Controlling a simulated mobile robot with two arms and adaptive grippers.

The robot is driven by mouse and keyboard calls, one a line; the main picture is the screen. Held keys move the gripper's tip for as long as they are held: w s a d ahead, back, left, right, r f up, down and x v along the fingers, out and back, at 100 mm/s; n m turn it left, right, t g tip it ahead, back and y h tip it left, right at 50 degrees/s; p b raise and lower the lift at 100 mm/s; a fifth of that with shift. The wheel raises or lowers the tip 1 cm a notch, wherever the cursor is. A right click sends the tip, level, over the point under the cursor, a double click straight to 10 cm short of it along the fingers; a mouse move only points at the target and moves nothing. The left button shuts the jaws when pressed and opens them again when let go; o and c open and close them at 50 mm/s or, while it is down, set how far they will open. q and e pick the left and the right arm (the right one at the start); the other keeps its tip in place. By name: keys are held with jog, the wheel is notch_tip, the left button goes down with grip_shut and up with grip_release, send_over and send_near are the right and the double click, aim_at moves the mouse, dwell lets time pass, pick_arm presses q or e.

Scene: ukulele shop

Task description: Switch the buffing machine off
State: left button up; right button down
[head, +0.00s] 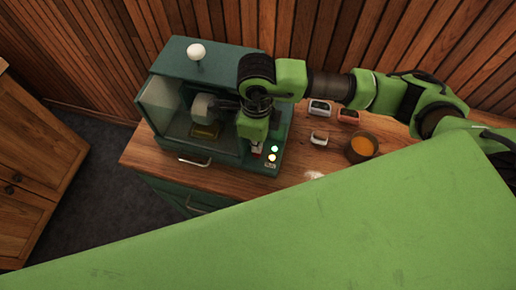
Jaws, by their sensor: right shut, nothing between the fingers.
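The buffing machine (215,62) is a dark green box on the wooden bench, with a clear window at its left and front and a white knob (196,51) on top. A grey buffing wheel (203,106) shows inside. At its front right is a control panel (268,166) with lit green and pale yellow lamps and a small control below them. My right gripper (257,149) is shut and empty, pointing down at the left side of this panel. Its arm hides part of the machine's right side and panel. I cannot tell whether the fingertips touch the panel. My left gripper is out of view.
On the wooden bench (310,168), right of the machine, are a bowl of orange stuff (361,147), small containers (319,107) and a small white box (319,138). A wooden cabinet (35,150) stands at the left. A large green part of mine covers the bottom of the view.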

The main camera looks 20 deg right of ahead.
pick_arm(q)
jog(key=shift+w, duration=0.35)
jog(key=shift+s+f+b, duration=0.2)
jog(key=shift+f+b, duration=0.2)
pick_arm(e)
jog(key=shift+f, duration=0.35)
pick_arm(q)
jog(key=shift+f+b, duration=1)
pick_arm(e)
jog(key=shift+f, duration=0.95)
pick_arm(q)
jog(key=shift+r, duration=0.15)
pick_arm(e)
jog(key=shift+r, duration=0.15)
jog(key=shift+r+p, duration=0.45)
jog(key=shift+r, duration=0.2)
jog(key=shift+r+p, duration=1.2)
jog(key=shift+r, duration=1.55)
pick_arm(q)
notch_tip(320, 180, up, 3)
